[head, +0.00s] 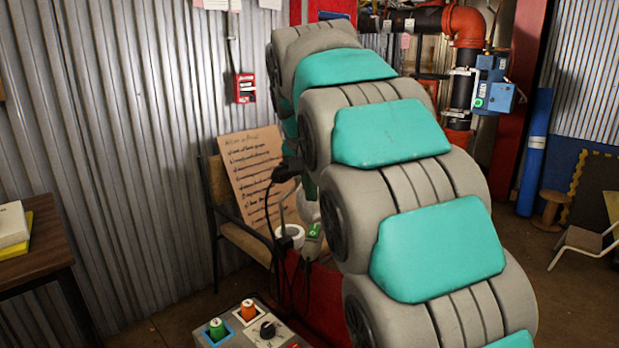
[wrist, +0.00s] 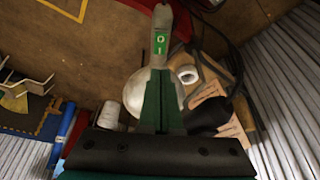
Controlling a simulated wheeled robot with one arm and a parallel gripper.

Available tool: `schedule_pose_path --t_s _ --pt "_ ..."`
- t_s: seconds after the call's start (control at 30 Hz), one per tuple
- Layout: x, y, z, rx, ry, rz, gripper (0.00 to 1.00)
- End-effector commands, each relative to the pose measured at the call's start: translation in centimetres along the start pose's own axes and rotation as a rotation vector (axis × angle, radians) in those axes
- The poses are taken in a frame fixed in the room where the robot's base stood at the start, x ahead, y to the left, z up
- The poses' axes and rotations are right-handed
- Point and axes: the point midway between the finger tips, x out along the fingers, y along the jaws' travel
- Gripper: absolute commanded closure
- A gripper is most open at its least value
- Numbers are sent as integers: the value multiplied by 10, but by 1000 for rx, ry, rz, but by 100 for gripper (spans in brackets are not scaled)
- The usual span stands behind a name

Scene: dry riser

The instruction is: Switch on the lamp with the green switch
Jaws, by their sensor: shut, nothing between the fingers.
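The green switch (wrist: 160,43) sits on a grey, narrow body in the upper middle of the wrist view. Its small green face also shows in the head view (head: 315,230), left of my arm. A rounded white part (wrist: 136,93), which looks like the lamp, lies just below and left of the switch. It is partly hidden by my gripper. My gripper (wrist: 161,74) is shut and empty, its green fingers pointing toward the switch's body. I see a gap in the picture between fingertips and green face, but cannot tell the depth or any contact. My arm hides the gripper in the head view.
A grey control box (head: 252,326) with green and orange knobs is at bottom. A white ring-shaped item (wrist: 187,74) and dark cables lie beside the switch. A chair (head: 240,228) holds a handwritten board (head: 250,175). A blue box (head: 493,86) hangs on the pipe at right.

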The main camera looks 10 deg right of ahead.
Motion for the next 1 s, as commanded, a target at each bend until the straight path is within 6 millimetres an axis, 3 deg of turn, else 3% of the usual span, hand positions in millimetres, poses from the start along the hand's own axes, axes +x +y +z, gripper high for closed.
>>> schedule_pose_path --t_s 0.2,0.4,0.63,1.0 --pt "41 1 2 0 -6 3 100" --pt "65 1 6 0 -4 2 100" --pt "78 0 7 0 0 0 100" --pt "79 0 7 0 -1 0 100"
